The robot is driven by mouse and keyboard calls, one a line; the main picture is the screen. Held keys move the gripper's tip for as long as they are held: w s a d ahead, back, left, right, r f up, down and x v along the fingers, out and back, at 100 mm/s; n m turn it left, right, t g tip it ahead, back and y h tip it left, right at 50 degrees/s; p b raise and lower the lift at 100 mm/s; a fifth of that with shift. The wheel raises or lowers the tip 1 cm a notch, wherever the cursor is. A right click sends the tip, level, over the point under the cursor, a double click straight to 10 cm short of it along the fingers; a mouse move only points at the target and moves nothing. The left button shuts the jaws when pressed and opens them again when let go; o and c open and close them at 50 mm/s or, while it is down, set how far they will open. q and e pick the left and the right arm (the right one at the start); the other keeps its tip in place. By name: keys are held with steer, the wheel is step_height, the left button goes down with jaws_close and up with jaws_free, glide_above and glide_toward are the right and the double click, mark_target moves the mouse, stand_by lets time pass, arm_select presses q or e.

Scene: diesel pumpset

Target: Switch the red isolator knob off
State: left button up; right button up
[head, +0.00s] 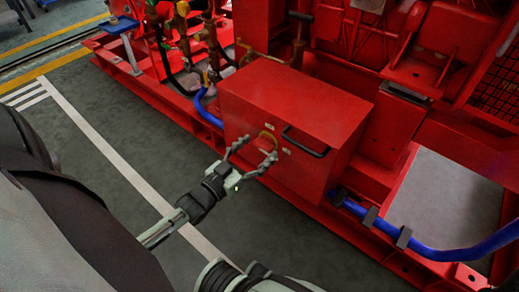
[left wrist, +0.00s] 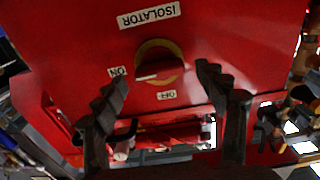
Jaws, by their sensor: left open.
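The red isolator knob (left wrist: 158,64) sits in a yellow ring on a red box (head: 290,105), below the upside-down ISOLATOR label (left wrist: 149,15) in the left wrist view. Its bar lies roughly crosswise there, with a pale mark towards the ON label (left wrist: 118,72). The OFF label (left wrist: 166,95) is below the knob. In the head view the yellow ring (head: 267,136) shows on the box front. My left gripper (head: 252,153) is open in front of it. In the left wrist view its fingers (left wrist: 160,76) stand either side of the knob. Contact is not visible.
A black bar handle (head: 304,143) sticks out on the box, right of the ring. A blue hose (head: 450,252) runs along the red base frame at right, and another blue pipe (head: 203,108) is left of the box. Grey floor (head: 95,105) is open at left.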

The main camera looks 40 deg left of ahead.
arm_select(q)
steer(key=shift+w, duration=0.6)
steer(key=shift+c, duration=0.2)
steer(key=c, duration=1.1)
